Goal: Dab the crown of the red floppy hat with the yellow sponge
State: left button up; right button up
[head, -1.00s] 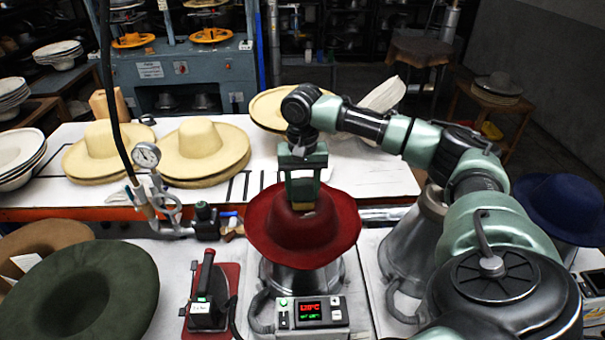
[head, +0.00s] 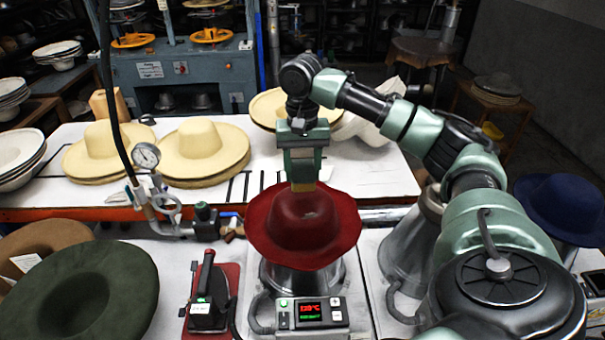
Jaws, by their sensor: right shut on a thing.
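The red floppy hat (head: 303,230) sits crown up on a metal steamer pot (head: 302,280) at the middle front. My right gripper (head: 303,180) points down just behind and above the crown. It is shut on the yellow sponge (head: 303,187), of which only a small strip shows under the fingers. The sponge's lower edge is near the back of the crown in the picture; I cannot tell whether it touches. A lighter patch shows on top of the crown. My left gripper is not in view.
An iron (head: 208,292) stands on a red mat left of the pot. A dark green hat (head: 77,292) lies at the front left. A gauge with a hose (head: 147,156) rises behind. A blue hat (head: 562,208) is at the right. Straw hats (head: 200,150) sit on the white table.

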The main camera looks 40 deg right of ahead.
aim_at(303, 200)
jog(key=shift+r, duration=0.35)
jog(key=shift+f, duration=0.1)
jog(key=shift+f, duration=2.85)
jog(key=shift+f, duration=0.4)
jog(key=shift+s+a+f, duration=0.1)
jog(key=shift+s+f, duration=0.05)
jog(key=shift+f, duration=0.1)
jog(key=shift+r, duration=3.6)
jog(key=shift+f, duration=0.1)
